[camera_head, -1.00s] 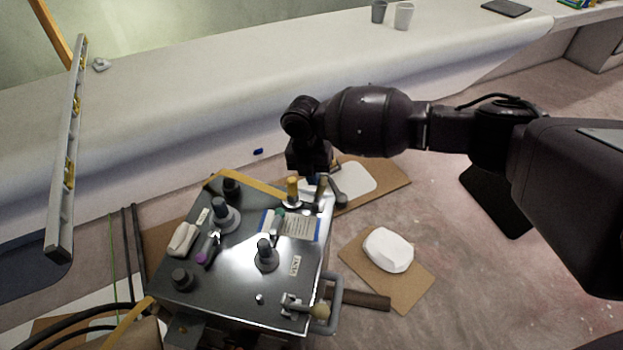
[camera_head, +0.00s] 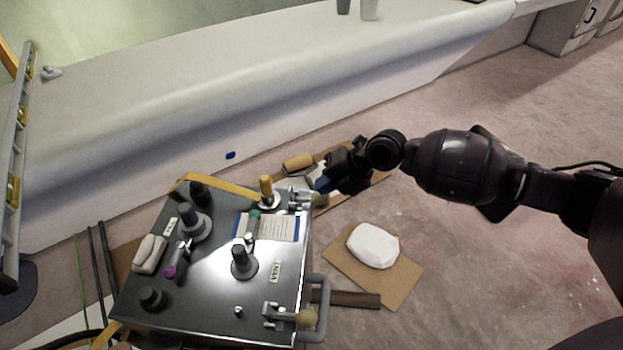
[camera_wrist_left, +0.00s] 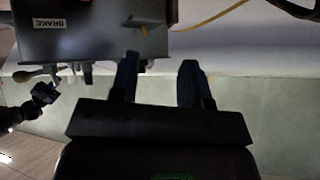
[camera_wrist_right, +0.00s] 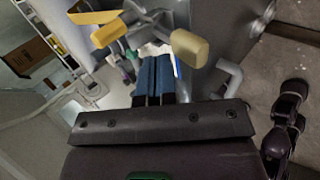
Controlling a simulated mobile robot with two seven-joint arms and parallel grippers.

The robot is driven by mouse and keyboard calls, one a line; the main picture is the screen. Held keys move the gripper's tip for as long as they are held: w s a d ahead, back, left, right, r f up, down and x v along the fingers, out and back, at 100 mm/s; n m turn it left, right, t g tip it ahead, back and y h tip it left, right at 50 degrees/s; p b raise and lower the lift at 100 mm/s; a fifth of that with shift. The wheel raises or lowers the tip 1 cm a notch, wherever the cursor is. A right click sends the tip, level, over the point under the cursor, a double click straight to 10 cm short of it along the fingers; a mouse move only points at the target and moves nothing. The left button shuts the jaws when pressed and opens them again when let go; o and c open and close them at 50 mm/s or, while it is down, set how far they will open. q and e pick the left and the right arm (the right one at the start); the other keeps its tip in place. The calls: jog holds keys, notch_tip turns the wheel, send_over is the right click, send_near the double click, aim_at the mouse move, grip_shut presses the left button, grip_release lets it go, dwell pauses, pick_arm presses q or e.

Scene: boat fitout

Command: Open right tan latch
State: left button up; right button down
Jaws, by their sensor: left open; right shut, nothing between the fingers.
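A grey metal box (camera_head: 210,275) carries two tan-knobbed latches along its right edge. The far latch's tan knob (camera_head: 319,199) points outward to the right. The near latch's tan knob (camera_head: 306,318) also points right. My right gripper (camera_head: 324,184) is shut and empty, just above and beside the far knob; I cannot tell if they touch. In the right wrist view its blue fingers (camera_wrist_right: 154,80) are together, with a tan knob (camera_wrist_right: 189,48) to their right. My left gripper (camera_wrist_left: 158,78) is open and empty, below the box (camera_wrist_left: 90,35) in its wrist view.
A yellow-topped lever (camera_head: 266,188) stands left of the far latch. Several dark knobs crowd the panel, and a grey handle (camera_head: 322,300) sticks out on the right. A white object (camera_head: 373,246) lies on cardboard (camera_head: 400,285).

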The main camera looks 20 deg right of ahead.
jog(key=shift+s+d+f+b, duration=0.15)
jog(key=shift+f+b, duration=0.15)
jog(key=shift+f, duration=0.15)
jog(key=shift+s+d+f+b, duration=0.15)
jog(key=shift+f+b, duration=0.1)
jog(key=shift+f, duration=0.15)
jog(key=shift+d+f+b, duration=0.1)
jog(key=shift+d+b, duration=0.05)
jog(key=shift+b, duration=0.25)
pick_arm(q)
jog(key=shift+w+d+m+t, duration=0.2)
jog(key=shift+w+m+t, duration=0.1)
jog(key=shift+w+t, duration=0.15)
pick_arm(e)
jog(key=shift+d, duration=0.1)
pick_arm(q)
jog(key=shift+s+a, duration=0.1)
pick_arm(e)
jog(key=shift+s+f, duration=0.15)
jog(key=shift+d, duration=0.1)
